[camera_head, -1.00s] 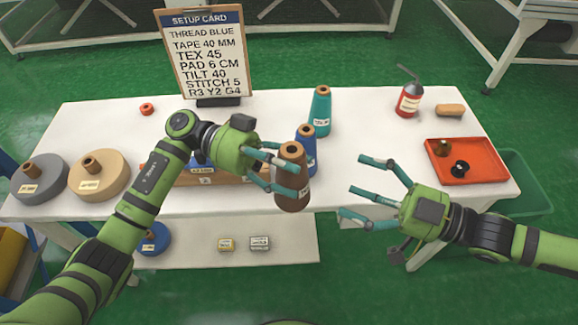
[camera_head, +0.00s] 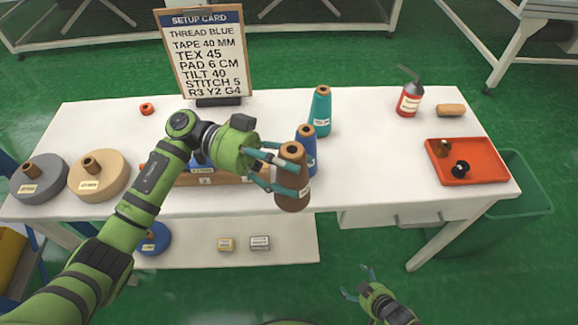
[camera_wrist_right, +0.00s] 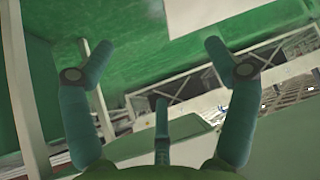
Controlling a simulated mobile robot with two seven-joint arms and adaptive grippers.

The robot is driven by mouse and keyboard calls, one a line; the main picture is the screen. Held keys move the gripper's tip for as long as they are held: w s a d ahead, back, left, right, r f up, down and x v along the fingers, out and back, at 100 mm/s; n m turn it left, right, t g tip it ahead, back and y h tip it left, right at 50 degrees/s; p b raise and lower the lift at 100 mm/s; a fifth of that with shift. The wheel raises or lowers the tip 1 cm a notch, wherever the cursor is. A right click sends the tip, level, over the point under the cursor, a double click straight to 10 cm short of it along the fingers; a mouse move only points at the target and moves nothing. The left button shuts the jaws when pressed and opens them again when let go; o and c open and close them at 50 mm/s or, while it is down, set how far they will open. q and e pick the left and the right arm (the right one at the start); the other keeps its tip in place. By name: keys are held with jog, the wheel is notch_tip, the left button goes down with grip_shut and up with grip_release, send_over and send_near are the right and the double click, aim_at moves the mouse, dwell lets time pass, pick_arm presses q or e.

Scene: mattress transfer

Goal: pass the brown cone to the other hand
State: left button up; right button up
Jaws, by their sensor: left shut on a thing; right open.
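The brown cone (camera_head: 292,190) is upright at the front edge of the white table, in the middle of the head view. My left gripper (camera_head: 280,172) is shut on it from the left, its teal fingers around the cone's sides. Whether the cone's base touches the table I cannot tell. My right gripper (camera_head: 358,282) is low at the bottom of the head view, below the table's front edge and well apart from the cone. In the right wrist view its fingers (camera_wrist_right: 160,90) are spread open with nothing between them.
A blue cone (camera_head: 309,142) stands right behind the brown one, a teal cone (camera_head: 321,112) farther back. The white table (camera_head: 380,150) is clear between the cones and tray.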

jog(key=s+f+g+h, duration=0.1)
jog(key=s+f, duration=0.3)
jog(key=s, duration=0.4)
jog(key=s+f+m+g, duration=0.1)
jog(key=s+f+g, duration=0.2)
jog(key=s, duration=0.5)
jog(key=s+f+g+h, duration=0.1)
jog(key=s+f+g, duration=0.1)
jog(key=s+f, duration=0.3)
jog(key=s, duration=0.3)
jog(key=shift+d+g+h, duration=0.3)
jog(key=shift+d, duration=0.1)
jog(key=shift+s, duration=0.1)
